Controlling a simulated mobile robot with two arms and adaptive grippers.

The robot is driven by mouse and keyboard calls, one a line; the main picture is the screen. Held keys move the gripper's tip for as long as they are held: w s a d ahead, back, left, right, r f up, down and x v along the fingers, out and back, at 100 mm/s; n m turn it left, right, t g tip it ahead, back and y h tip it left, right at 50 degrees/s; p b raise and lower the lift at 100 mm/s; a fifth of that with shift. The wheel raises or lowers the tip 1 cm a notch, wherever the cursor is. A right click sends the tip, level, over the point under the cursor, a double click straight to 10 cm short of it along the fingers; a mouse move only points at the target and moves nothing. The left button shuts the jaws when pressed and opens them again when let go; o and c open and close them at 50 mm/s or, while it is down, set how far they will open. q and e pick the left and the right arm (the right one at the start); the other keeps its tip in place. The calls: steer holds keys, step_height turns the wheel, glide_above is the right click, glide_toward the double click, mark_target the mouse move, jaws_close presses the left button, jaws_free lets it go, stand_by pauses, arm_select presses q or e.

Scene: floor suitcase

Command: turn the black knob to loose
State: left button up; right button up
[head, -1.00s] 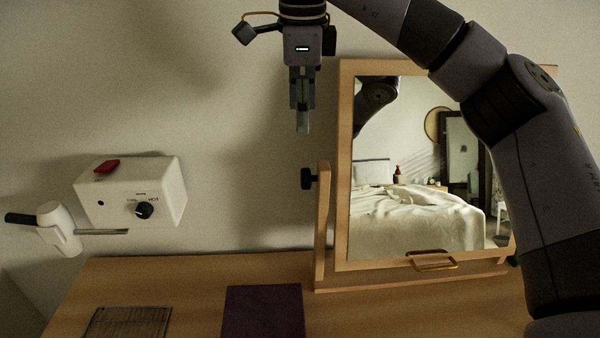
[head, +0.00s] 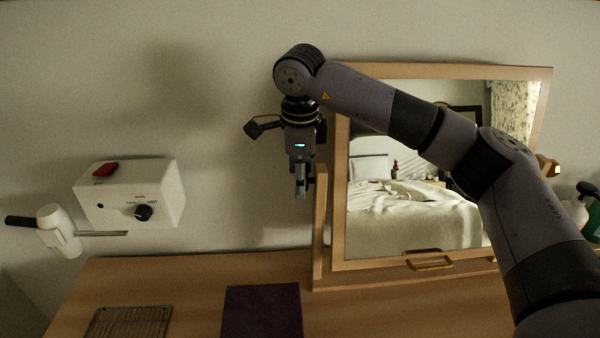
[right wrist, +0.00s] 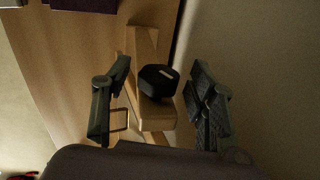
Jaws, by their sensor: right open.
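The black knob (right wrist: 158,82) sits on the upper end of the wooden mirror stand's left post (right wrist: 145,45). In the right wrist view it lies between the two separated fingers of my right gripper (right wrist: 158,104), with a gap on each side. In the head view, my right gripper (head: 301,188) points down at the top of the left post (head: 320,225) and hides the knob. The tilting mirror (head: 415,220) stands in its wooden frame on the dresser. My left gripper is not in view.
A white wall box (head: 165,190) with a red switch and a black dial (head: 143,212) is at the left, beside a white hair dryer (head: 58,230). A purple book (head: 262,312) and wire rack (head: 130,322) lie on the dresser (head: 195,275). Bottles (head: 590,210) stand at the far right.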

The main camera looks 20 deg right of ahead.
steer(key=shift+c, duration=0.3)
steer(key=c, duration=1.1)
steer(key=g+p, duration=0.1)
steer(key=p, duration=0.1)
steer(key=g+p, duration=0.1)
steer(key=p, duration=0.1)
steer(key=shift+w+r+y, duration=0.2)
steer(key=shift+r+y, duration=0.1)
steer(key=shift+r, duration=0.05)
steer(key=shift+w+f+g+p, duration=0.1)
steer(key=shift+f+g+p, duration=0.05)
steer(key=shift+g+p, duration=0.6)
steer(key=shift+f+g+y, duration=0.15)
steer(key=shift+g+y, duration=0.1)
steer(key=shift+y, duration=0.05)
steer(key=o, duration=1.2)
steer(key=shift+c, duration=0.2)
